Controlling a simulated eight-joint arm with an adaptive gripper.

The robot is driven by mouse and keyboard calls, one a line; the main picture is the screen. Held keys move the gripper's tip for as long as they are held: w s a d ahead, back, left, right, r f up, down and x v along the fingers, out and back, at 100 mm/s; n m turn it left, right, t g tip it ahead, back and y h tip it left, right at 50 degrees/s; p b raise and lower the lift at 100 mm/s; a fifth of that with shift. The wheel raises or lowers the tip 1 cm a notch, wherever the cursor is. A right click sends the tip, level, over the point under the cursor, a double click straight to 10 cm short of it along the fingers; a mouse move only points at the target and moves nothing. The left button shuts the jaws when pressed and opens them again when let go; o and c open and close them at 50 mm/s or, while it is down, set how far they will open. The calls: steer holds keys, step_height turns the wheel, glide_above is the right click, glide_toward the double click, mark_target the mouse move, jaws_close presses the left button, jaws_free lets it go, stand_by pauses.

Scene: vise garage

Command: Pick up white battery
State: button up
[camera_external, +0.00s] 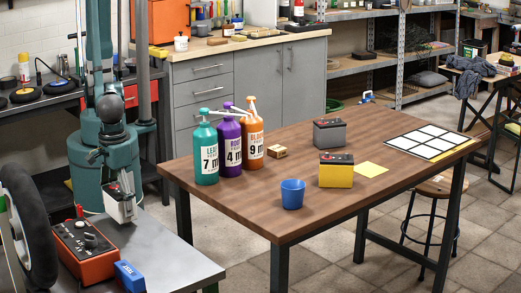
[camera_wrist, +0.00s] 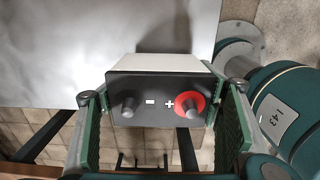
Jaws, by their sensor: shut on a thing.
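The white battery (camera_external: 120,207) is at the far edge of the grey metal bench, close to my arm's base in the external view. In the wrist view the white battery (camera_wrist: 158,95) shows a dark top with a minus post and a red-ringed plus post, and a pale side. My gripper (camera_wrist: 156,108) is shut on it, with a green pad against each side. The battery looks raised, with floor visible below it in the wrist view. In the external view the fingers are too small to make out clearly.
The grey bench (camera_external: 185,262) holds a red-orange charger (camera_external: 82,247) and a blue box (camera_external: 129,277); a wheel (camera_external: 27,230) stands beside them. The wooden table (camera_external: 240,215) holds pump bottles, a blue cup (camera_external: 292,194), a yellow battery (camera_external: 336,171), a grey battery (camera_external: 329,133) and a white grid (camera_external: 424,141).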

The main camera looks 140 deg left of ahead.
mark_target(118, 190)
steer(key=shift+r+p, duration=1.2)
steer(key=shift+r, duration=2.8)
